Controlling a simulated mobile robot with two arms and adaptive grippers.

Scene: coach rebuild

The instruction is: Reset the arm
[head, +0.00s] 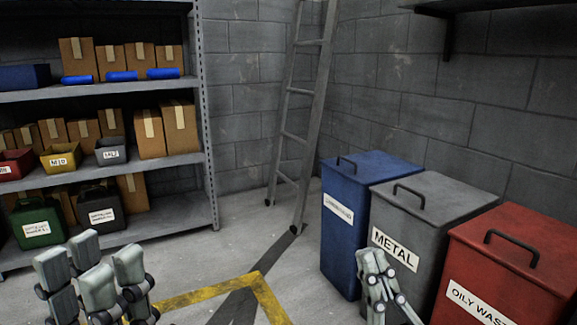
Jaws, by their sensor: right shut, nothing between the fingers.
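My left gripper (90,268) is at the bottom left of the head view, fingers pointing up and spread apart. Nothing shows between them. My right gripper (371,264) is at the bottom, right of centre, with its fingers together and nothing held. It appears in front of the grey METAL bin (440,200) and overlaps its lower left part. I cannot tell whether it touches the bin. Most of both arms is out of view.
A blue bin (345,235) and a red OILY WASTE bin (540,235) flank the grey one. A metal shelf (100,92) with boxes stands at the left. A ladder (308,120) leans on the wall. Yellow lines (215,290) mark the open floor.

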